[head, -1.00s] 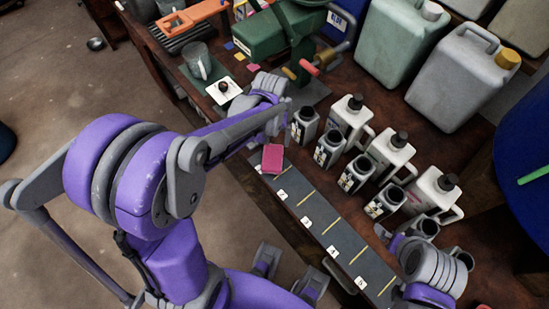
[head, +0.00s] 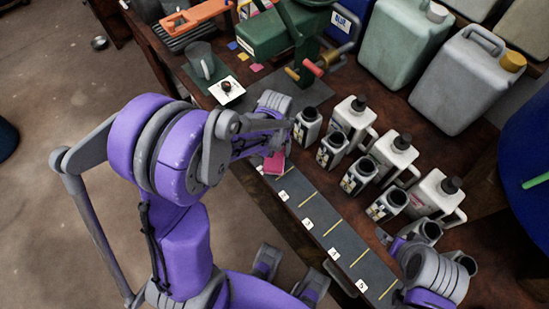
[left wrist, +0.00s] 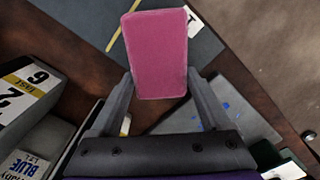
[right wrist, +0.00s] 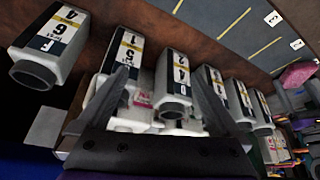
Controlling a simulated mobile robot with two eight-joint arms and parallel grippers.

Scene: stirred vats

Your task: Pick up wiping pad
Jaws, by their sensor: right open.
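The wiping pad is a pink block (head: 275,162) at the upper end of the dark numbered strip (head: 325,228) along the bench edge. My left gripper (head: 274,138) is directly over it, and the arm hides part of the pad. In the left wrist view the pad (left wrist: 157,50) lies between and beyond the two spread fingertips, its near end flanked by them. I cannot tell whether the fingers touch it. My right gripper (right wrist: 160,75) is open and empty, near the row of bottles at the strip's other end; the pad (right wrist: 297,74) shows at that view's right edge.
Several small labelled bottles (head: 355,180) and white jugs (head: 392,155) stand in rows beside the strip. Large canisters (head: 470,80) stand behind. A green hand-cranked machine (head: 270,35) and a grey mug (head: 203,65) are at the upper left. Open floor (head: 50,110) lies left of the bench.

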